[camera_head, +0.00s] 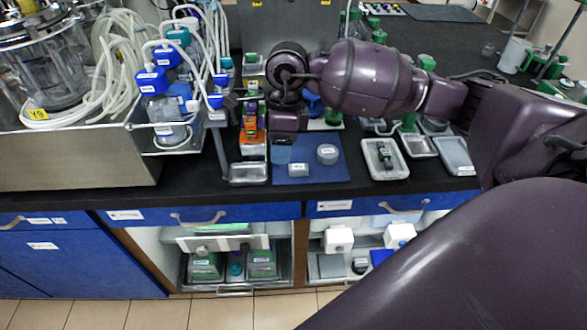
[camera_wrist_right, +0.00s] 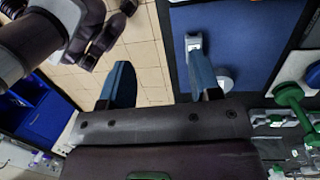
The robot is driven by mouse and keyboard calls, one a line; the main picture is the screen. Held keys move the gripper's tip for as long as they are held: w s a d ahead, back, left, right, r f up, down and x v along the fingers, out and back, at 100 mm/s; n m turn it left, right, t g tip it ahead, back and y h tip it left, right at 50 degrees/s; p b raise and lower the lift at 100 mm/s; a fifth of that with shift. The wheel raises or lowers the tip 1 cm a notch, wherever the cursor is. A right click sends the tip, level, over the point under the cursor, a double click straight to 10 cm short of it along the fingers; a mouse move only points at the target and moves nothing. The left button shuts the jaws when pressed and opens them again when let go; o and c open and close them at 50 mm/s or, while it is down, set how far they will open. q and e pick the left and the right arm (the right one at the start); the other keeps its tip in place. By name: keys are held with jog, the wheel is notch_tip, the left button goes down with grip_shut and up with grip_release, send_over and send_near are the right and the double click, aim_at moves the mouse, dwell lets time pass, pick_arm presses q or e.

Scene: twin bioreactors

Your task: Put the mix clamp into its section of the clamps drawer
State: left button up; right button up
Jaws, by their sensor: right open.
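My right gripper (camera_head: 283,150) hangs over the bench near the left side of a blue mat (camera_head: 335,178). In the wrist view the blue fingers of this gripper (camera_wrist_right: 163,88) are spread, with nothing between them. I cannot single out the mix clamp; labels are too small to read. A small green-and-dark item, perhaps a clamp, (camera_head: 385,154) lies in a white tray (camera_head: 376,171) right of the mat. Two blue drawer fronts, left (camera_head: 240,213) and right (camera_head: 345,207), look shut under the bench edge. Which one is the clamps drawer is not readable. My left gripper is not identifiable.
A small labelled block (camera_head: 298,170) and a round grey piece (camera_head: 327,154) sit on the mat. Empty-looking metal trays (camera_head: 248,173) (camera_head: 456,156) flank it. Bioreactor tubing and blue-capped bottles (camera_head: 152,82) crowd the left. My right arm covers the right side.

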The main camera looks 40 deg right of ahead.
jog(key=w+d+h, duration=0.2)
jog(key=d, duration=0.1)
send_over(298, 170)
jog(key=w+a, duration=0.2)
jog(key=f, duration=0.3)
jog(key=f+b, duration=0.1)
jog(key=shift+s+d+f, duration=0.15)
jog(key=shift+s+f, duration=0.05)
jog(key=shift+s, duration=0.05)
jog(key=shift+w+d+f, duration=0.1)
jog(key=shift+d+f, duration=0.05)
jog(key=shift+f, duration=1.25)
jog(key=shift+w+d+f, duration=0.1)
jog(key=shift+f, duration=1.3)
jog(key=shift+c, duration=0.3)
jog(key=shift+r, duration=0.1)
jog(key=c, duration=1)
